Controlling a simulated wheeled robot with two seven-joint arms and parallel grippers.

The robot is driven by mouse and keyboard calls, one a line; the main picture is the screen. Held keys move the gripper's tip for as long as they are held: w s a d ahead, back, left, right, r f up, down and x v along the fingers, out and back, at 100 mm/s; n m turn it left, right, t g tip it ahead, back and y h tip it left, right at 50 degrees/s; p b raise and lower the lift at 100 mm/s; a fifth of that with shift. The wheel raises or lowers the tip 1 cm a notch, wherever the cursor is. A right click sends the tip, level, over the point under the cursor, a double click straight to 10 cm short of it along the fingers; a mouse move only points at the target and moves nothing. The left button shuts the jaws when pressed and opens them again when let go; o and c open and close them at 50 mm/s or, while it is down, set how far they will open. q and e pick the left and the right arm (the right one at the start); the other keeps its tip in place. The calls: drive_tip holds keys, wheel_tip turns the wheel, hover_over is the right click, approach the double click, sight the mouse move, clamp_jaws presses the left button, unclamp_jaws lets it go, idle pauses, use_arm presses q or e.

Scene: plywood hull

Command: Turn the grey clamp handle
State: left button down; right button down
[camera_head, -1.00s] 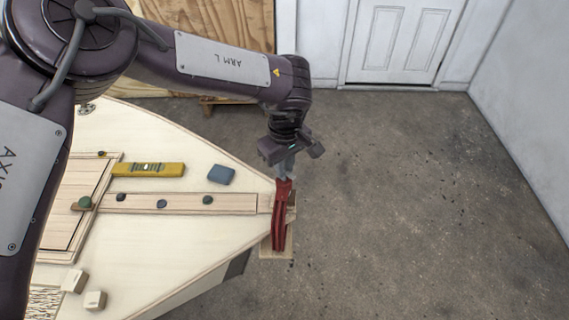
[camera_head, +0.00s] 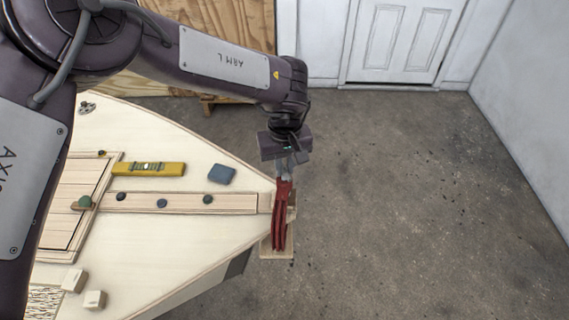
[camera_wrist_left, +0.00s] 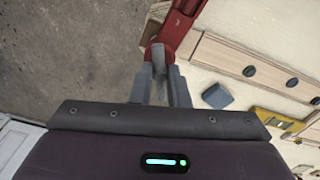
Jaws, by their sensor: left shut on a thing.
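A red clamp (camera_head: 281,222) is fixed at the pointed tip of the plywood hull (camera_head: 150,240), and it also shows at the top of the left wrist view (camera_wrist_left: 178,30). My left gripper (camera_head: 288,172) is at that end of the clamp, shut on the grey handle. In the left wrist view its two fingers (camera_wrist_left: 161,82) stand on either side of the handle, which they partly hide. My right gripper is not in view.
On the hull lie a yellow level (camera_head: 148,169), a blue block (camera_head: 221,175), several dark round knobs along a wooden strip (camera_head: 180,203), and pale wooden blocks (camera_head: 95,299). The grey floor (camera_head: 420,200) right of the tip is clear.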

sight(285, 170)
use_arm(q)
drive_tip(key=c, duration=1.3)
unclamp_jaws()
drive_tip(key=shift+c, duration=0.2)
drive_tip(key=shift+r, duration=0.4)
wheel_tip(285, 170, up, 7)
drive_tip(key=shift+s+r+b, duration=0.1)
drive_tip(key=shift+s+b, duration=0.05)
drive_tip(key=shift+b, duration=0.7)
